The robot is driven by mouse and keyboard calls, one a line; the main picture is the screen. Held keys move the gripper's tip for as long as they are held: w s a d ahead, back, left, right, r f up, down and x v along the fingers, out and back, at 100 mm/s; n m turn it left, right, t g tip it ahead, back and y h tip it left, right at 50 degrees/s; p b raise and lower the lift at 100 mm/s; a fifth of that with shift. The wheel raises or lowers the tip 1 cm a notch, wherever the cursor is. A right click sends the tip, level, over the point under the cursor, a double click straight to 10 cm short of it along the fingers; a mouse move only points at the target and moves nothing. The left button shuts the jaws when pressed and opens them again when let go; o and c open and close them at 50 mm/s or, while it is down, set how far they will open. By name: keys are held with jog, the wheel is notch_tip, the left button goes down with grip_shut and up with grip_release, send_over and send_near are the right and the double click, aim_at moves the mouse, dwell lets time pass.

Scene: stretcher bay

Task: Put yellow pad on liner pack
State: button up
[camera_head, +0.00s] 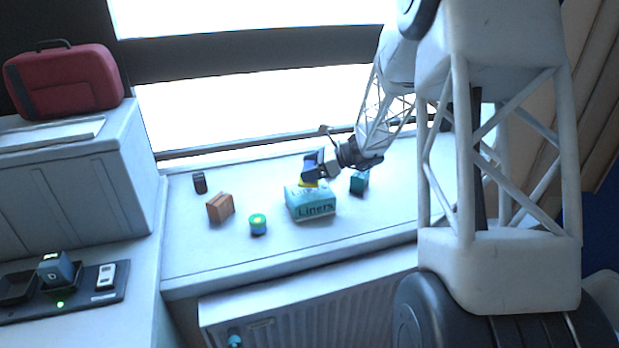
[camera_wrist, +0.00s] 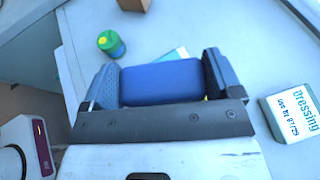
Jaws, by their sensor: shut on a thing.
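The liner pack (camera_head: 312,208), a teal box marked "Liners", stands on the white sill. My gripper (camera_head: 310,172) is directly above it, shut on a blue block (camera_wrist: 162,82) held between both fingers. A yellow part, which I take as the yellow pad (camera_head: 308,183), shows under the gripper at the pack's top; a sliver of yellow also shows by the right finger in the wrist view. Whether it touches the pack is unclear. In the wrist view the held block hides most of the pack, leaving a pale corner (camera_wrist: 176,54).
A teal dressing box (camera_head: 359,182) stands close right of the pack. A blue-green tub with a yellow-green top (camera_head: 258,225), an orange-brown box (camera_head: 220,207) and a dark cylinder (camera_head: 199,182) stand to the left. The sill's front strip is clear above the radiator (camera_head: 310,310).

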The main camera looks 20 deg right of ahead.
jog(key=shift+f, duration=1.75)
jog(key=shift+f, duration=0.15)
jog(key=o, duration=0.7)
jog(key=shift+o, duration=0.2)
jog(key=shift+d+r, duration=0.2)
jog(key=v, duration=1.1)
jog(key=shift+s+d, duration=0.2)
jog(key=shift+d, duration=0.05)
jog(key=shift+r, duration=0.1)
